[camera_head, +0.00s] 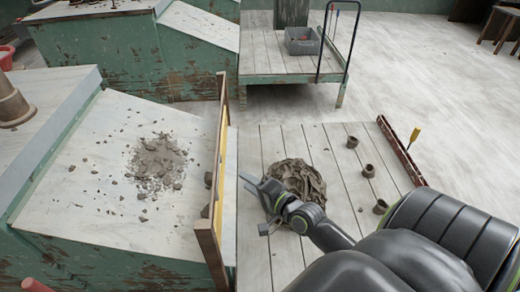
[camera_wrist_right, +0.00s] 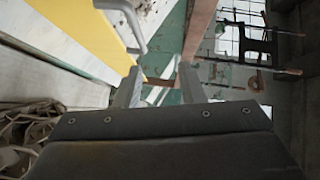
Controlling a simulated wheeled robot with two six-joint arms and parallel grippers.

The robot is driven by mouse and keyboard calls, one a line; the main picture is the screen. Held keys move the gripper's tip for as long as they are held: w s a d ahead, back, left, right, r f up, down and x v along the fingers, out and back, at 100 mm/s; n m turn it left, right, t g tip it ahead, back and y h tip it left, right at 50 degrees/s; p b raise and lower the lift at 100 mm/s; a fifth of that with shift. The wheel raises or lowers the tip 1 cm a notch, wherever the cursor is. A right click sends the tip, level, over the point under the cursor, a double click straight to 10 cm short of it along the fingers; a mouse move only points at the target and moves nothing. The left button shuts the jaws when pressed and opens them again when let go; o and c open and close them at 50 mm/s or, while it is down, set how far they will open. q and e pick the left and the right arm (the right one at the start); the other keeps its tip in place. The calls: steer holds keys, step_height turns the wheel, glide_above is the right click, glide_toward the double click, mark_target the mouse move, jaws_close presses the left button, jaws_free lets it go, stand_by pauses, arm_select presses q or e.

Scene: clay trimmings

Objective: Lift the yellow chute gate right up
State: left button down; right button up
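The yellow chute gate (camera_head: 219,165) stands nearly edge-on in a wooden frame (camera_head: 208,250) at the low end of the sloping chute (camera_head: 95,165). In the right wrist view its yellow face (camera_wrist_right: 85,25) fills the upper left, with a pale grey handle (camera_wrist_right: 137,35) on it. My right gripper (camera_head: 252,190) is just right of the gate in the head view. In the wrist view its two fingers (camera_wrist_right: 160,80) are apart, with nothing seen held between them. The handle is close to the left fingertip; I cannot tell if they touch. My left gripper is out of view.
Crumbled grey clay (camera_head: 158,160) lies on the chute. Right of the gate, a plank deck (camera_head: 340,215) carries a large clay lump (camera_head: 295,178), partly behind my right gripper, and several small clay pots (camera_head: 369,171). A cart (camera_head: 275,62) with a grey bin (camera_head: 302,41) stands behind.

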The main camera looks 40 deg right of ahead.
steer(key=shift+s+d+r, duration=0.1)
steer(key=shift+s+r, duration=0.05)
steer(key=shift+s, duration=0.8)
steer(key=shift+s+d+r, duration=0.1)
steer(key=shift+s, duration=0.85)
